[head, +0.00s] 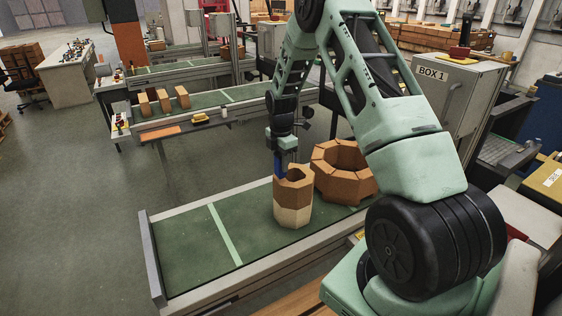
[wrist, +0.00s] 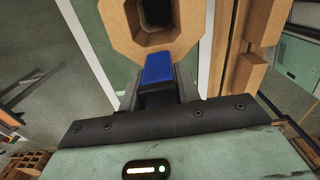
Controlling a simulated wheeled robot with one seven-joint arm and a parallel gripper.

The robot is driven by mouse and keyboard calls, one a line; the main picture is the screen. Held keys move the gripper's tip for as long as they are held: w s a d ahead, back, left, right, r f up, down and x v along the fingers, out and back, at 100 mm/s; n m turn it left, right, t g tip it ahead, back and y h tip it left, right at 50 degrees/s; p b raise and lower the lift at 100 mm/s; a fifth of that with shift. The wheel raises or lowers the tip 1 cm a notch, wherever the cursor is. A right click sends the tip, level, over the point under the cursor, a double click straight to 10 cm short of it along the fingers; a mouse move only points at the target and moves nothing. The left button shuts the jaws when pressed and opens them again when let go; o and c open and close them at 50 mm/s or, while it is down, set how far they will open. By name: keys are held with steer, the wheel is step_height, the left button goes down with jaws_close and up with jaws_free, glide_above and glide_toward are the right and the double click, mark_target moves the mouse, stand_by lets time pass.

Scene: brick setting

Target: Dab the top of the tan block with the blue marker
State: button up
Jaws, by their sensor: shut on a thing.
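An eight-sided hollow block stack stands upright on the green belt in the head view, with a brown upper part (head: 293,187) and a pale tan lower part (head: 292,216). The brown upper part also shows in the wrist view (wrist: 204,46), with its dark hole facing the camera. My gripper (head: 282,155) is shut on the blue marker (wrist: 158,67), which also shows in the head view (head: 277,167). The marker is at the stack's upper left rim. I cannot tell whether it touches. The pale part's top is hidden under the brown part.
A wide brown ring of bricks (head: 343,187) stands close to the right of the stack. The green belt (head: 180,248) is clear to the left, with a pale stripe across it. A grey end plate (head: 151,258) closes its left end.

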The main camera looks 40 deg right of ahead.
steer(key=shift+f+b, duration=0.35)
steer(key=shift+f, duration=0.25)
stand_by(1.2)
steer(key=shift+r+p, duration=2.25)
steer(key=shift+r, duration=1.35)
